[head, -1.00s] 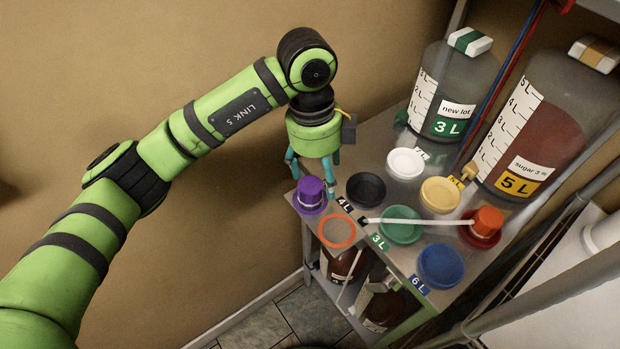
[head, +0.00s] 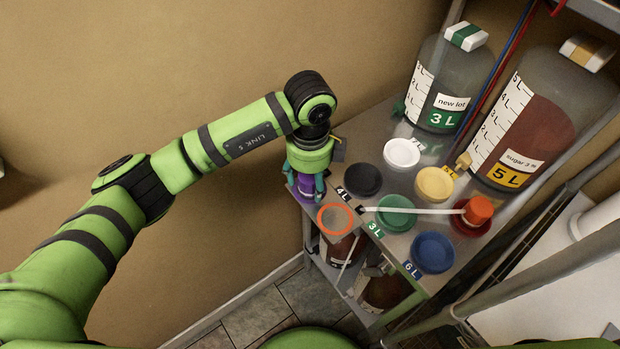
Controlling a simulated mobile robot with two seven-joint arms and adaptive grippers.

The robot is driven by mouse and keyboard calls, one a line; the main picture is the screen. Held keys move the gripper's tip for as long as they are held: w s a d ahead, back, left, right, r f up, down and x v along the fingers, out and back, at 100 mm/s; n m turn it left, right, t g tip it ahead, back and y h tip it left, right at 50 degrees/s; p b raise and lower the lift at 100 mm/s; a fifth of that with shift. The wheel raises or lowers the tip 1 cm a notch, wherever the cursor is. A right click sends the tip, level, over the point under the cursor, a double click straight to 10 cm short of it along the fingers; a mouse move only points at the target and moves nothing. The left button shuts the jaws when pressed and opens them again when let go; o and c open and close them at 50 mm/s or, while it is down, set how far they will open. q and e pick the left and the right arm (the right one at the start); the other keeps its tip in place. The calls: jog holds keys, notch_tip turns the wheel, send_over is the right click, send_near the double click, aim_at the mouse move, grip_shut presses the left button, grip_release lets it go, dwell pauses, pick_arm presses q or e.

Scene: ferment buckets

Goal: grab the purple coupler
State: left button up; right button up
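The purple coupler (head: 305,192) stands upright at the near left corner of the grey shelf top, with its upper part hidden under my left gripper. My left gripper (head: 306,184) points down over it, with teal fingers on both sides of the coupler. The fingers look close to its sides, but I cannot tell whether they press on it. My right gripper is not in view.
An orange-rimmed opening (head: 335,218) and a black cap (head: 362,180) sit close to the coupler. White, yellow, green and blue caps, a pale rod (head: 415,210) and an orange coupler (head: 478,210) lie farther right. Two large jugs stand behind.

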pick_arm(q)
jog(key=c, duration=0.7)
jog(key=shift+r, duration=0.15)
